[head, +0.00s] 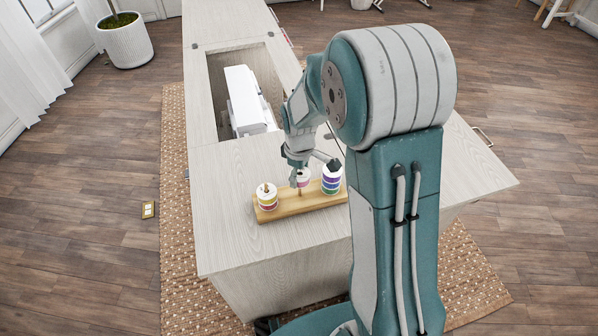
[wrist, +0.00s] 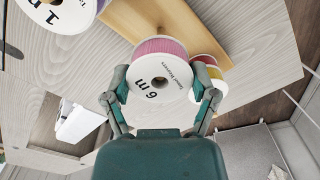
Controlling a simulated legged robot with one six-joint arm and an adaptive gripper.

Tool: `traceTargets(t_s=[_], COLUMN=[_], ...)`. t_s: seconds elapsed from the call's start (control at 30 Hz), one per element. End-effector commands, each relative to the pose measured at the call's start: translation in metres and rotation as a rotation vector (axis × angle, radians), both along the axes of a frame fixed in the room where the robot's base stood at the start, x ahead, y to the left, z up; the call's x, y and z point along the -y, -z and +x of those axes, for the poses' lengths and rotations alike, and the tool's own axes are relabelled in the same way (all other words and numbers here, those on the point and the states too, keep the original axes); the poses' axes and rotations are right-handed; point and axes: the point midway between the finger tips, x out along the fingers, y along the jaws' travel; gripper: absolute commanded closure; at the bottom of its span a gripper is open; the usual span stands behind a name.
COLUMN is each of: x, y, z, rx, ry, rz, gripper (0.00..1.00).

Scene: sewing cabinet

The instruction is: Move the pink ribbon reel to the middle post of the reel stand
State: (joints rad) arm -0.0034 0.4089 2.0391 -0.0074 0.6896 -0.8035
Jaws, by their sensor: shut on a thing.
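My gripper (head: 297,173) is shut on the pink ribbon reel (head: 303,179), over the middle of the wooden reel stand (head: 293,207). In the wrist view, my gripper's fingers (wrist: 160,96) hold the sides of the pink reel (wrist: 160,48), whose white face reads "6 m". Its centre hole looks dark. The middle post (head: 300,192) shows just below the reel; I cannot tell whether its tip is inside the hole. A yellow and red stack (head: 267,198) is on the left post, and a purple and teal stack (head: 331,182) on the right.
The stand lies on a pale wooden cabinet top (head: 235,235). A white sewing machine (head: 246,100) sits in a recess behind it. The cabinet top left of and in front of the stand is clear. The neighbouring stacks stand close on both sides.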

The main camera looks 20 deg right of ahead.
Motion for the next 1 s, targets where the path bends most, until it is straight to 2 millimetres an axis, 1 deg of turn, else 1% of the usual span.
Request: traceTargets(t_s=[0.23, 0.27, 0.3, 0.77, 0.87, 0.97, 1.0], x=[0.0, 0.0, 0.0, 0.0, 0.0, 0.0, -0.001], y=[0.001, 0.001, 0.001, -0.001, -0.01, -0.028, -0.036], z=[0.0, 0.0, 0.0, 0.0, 0.001, 0.001, 0.001], rx=[0.0, 0.0, 0.0, 0.0, 0.003, 0.006, 0.006], ry=[0.0, 0.0, 0.0, 0.0, 0.0, 0.0, 0.0], rz=[0.0, 0.0, 0.0, 0.0, 0.0, 0.0, 0.0], gripper=[0.62, 0.17, 0.0, 0.0, 0.0, 0.0, 0.0])
